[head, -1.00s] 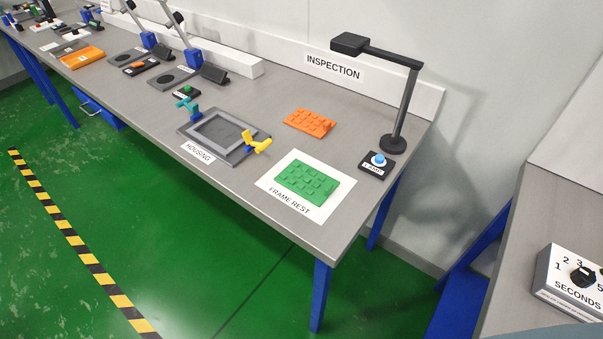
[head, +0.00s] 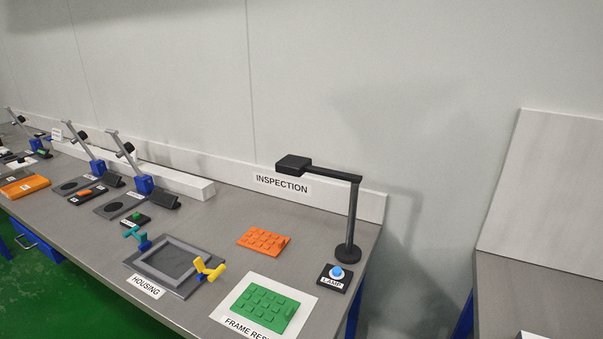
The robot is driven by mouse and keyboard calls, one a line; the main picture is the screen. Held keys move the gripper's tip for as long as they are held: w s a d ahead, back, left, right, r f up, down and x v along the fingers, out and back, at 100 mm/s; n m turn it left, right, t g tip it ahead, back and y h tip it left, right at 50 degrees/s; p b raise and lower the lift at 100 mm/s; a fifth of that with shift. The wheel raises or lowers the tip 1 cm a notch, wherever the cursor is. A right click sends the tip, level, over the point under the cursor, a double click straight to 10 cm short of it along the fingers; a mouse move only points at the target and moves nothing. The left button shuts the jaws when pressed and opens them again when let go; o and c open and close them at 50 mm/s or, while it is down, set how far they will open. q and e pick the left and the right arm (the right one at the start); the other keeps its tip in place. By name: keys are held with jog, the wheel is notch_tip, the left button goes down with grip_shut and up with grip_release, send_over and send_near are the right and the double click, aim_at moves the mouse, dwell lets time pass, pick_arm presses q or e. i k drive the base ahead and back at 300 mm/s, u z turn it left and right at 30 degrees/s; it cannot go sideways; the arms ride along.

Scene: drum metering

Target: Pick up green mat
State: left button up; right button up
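The green mat (head: 264,308) is a flat rectangle with rows of raised square pads. It lies on the white FRAME REST sheet (head: 304,296) near the front right of the grey bench. An orange mat (head: 264,240) of similar form lies behind it on the bare bench top. Neither of my grippers shows in the head view.
The inspection lamp (head: 350,225) and a LAMP button box (head: 335,277) stand right of the mat. The grey housing fixture (head: 172,264), with teal and yellow clamps, is to its left. A second bench (head: 530,290) stands at the right, past a gap.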

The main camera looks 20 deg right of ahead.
aim_at(271, 310)
jog(key=u, duration=0.5)
jog(key=k, duration=0.6)
jog(key=z, duration=0.05)
jog(key=i, duration=1.1)
jog(key=z, duration=1.1)
